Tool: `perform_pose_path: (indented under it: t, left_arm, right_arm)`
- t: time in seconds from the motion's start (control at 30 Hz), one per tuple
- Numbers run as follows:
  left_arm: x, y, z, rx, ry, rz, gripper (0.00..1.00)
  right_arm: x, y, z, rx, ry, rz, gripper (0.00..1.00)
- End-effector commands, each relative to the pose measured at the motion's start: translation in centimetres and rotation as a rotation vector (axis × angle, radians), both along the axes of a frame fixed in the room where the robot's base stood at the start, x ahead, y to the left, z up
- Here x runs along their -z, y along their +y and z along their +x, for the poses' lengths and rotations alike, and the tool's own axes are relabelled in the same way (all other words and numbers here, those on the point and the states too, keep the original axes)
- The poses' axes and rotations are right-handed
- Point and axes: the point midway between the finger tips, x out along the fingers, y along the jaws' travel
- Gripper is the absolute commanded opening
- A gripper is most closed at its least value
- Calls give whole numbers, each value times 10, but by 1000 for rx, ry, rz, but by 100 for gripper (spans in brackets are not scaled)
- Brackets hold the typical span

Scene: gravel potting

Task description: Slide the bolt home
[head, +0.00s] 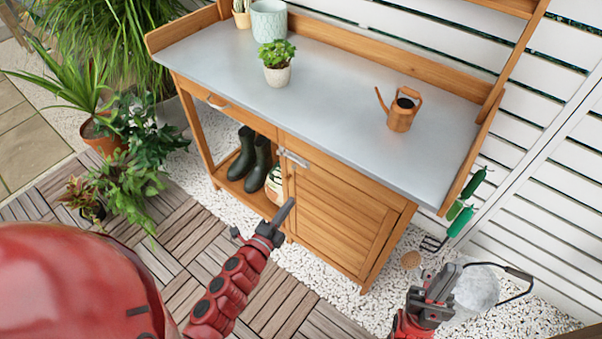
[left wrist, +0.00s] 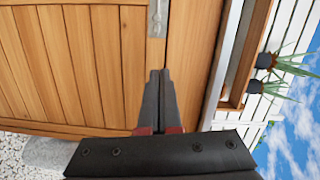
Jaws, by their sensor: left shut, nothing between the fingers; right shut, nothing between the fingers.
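The grey metal bolt (head: 293,157) sits at the upper left corner of the wooden cabinet door (head: 335,215), under the bench top. In the left wrist view the bolt (left wrist: 157,18) is at the top edge, partly cut off. I cannot tell how far its bar is slid. My left gripper (head: 288,205) is shut and empty, in front of the door's left edge and below the bolt, apart from it. Its closed fingers (left wrist: 159,76) point toward the cabinet front in the left wrist view. My right gripper (head: 445,280) is shut and empty at the lower right.
The grey bench top (head: 330,110) holds a copper watering can (head: 402,110) and a small potted plant (head: 277,66). Dark boots (head: 250,160) stand on the open shelf left of the door. A pale bucket (head: 477,289) is beside my right gripper. Green-handled tools (head: 461,221) hang at the bench's right end.

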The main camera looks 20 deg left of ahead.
Motion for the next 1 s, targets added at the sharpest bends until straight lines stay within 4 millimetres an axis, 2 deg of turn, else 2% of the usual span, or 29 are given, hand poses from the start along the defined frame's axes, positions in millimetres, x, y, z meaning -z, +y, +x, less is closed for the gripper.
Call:
perform_pose_path:
  t: [0.17,0.33,0.77,1.0]
  left_arm:
    - [0,0,1,1,-1,-2,0]
    - [0,-3,15,2,0,-3,0]
    - [1,-21,97,2,-2,-7,0]
    - [8,7,111,1,2,-4,0]
  right_arm:
    - [0,0,0,0,0,0,0]
    - [-4,0,0,0,0,0,0]
    - [-16,0,0,0,0,0,0]
    - [-22,0,0,0,0,0,0]
